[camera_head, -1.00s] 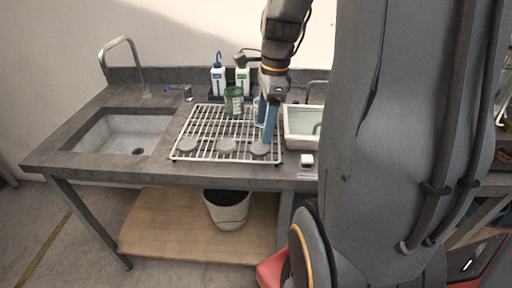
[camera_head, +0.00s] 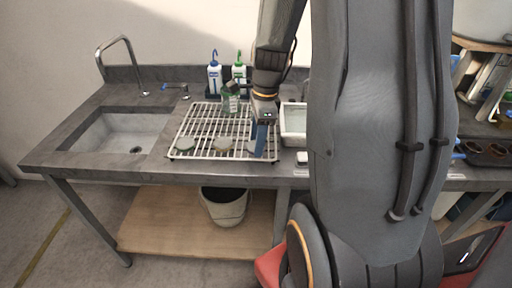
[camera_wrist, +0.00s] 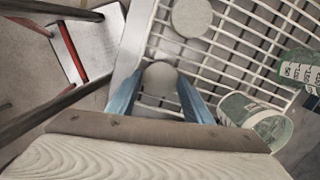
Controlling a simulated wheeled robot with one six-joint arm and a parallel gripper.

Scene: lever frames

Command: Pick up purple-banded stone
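Three flat round grey stones lie in a row along the front of a white wire rack (camera_head: 208,125): a left stone (camera_head: 184,144), a middle stone (camera_head: 222,145) and a right stone (camera_head: 253,147). No purple band can be made out on any of them. My gripper (camera_head: 261,152) points down at the right stone and partly covers it. In the wrist view, my blue fingers (camera_wrist: 160,77) stand apart, with a pale round stone (camera_wrist: 160,74) between their tips. Contact with it cannot be told. Another stone (camera_wrist: 192,17) lies farther along the rack.
A green-labelled jar (camera_head: 230,100) stands at the rack's back and also shows in the wrist view (camera_wrist: 300,72), beside a clear glass container (camera_wrist: 258,118). Wash bottles (camera_head: 214,77) stand behind. A sink (camera_head: 122,133) is at left and a white basin (camera_head: 293,119) at right.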

